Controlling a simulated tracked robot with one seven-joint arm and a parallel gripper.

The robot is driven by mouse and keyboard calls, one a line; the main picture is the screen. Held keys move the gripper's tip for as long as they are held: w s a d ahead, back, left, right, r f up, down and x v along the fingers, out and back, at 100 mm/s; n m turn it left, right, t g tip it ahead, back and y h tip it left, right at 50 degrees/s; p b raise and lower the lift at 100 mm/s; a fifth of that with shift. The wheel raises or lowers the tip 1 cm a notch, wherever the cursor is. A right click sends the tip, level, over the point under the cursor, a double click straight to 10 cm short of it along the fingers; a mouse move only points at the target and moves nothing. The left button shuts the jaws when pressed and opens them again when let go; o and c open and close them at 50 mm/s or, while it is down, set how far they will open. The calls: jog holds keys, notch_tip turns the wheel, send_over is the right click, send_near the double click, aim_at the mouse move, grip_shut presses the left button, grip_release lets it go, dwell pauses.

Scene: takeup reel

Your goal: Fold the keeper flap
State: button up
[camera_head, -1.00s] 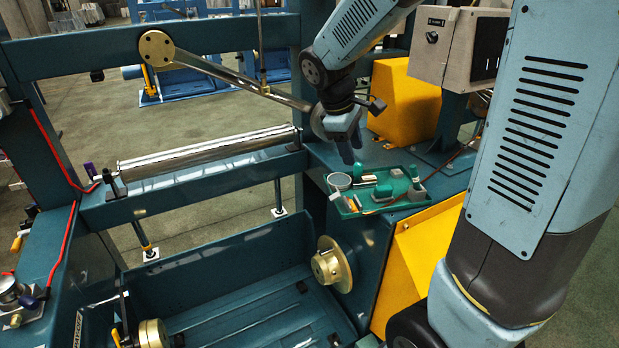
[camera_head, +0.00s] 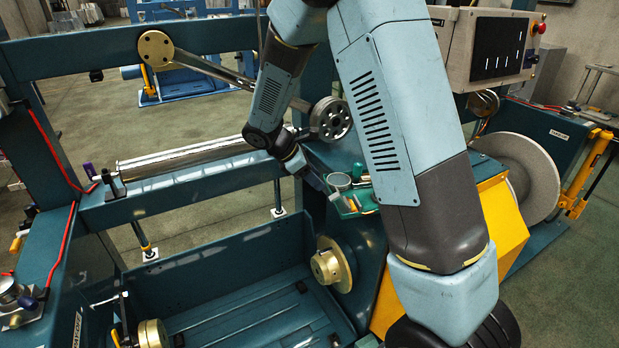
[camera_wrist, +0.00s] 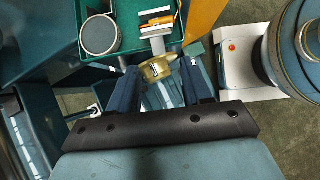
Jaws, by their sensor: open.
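My gripper (camera_head: 318,183) is seen from the side in the head view, at the left edge of the green tray (camera_head: 343,207), above the brass hub (camera_head: 325,266). In the wrist view the two dark blue fingers (camera_wrist: 160,82) stand apart with nothing held between them. A brass hub (camera_wrist: 158,68) shows in the gap, lower down and apart from the fingers. Another brass hub (camera_head: 152,334) is at the lower left of the cradle. I cannot pick out the keeper flap for certain in either view.
The tray holds a round grey-topped tin (camera_wrist: 100,34) and several small items, close beyond my fingers. A steel roller (camera_head: 200,155) lies to the left on the blue frame. The cradle floor (camera_head: 260,325) is mostly clear. A large grey disc (camera_head: 525,175) stands at right.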

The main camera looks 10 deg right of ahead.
aim_at(334, 196)
jog(key=shift+x, duration=3.95)
jog(key=shift+w, duration=0.1)
jog(key=shift+w+d+f, duration=0.15)
jog(key=shift+d+f, duration=0.05)
jog(key=c, duration=0.8)
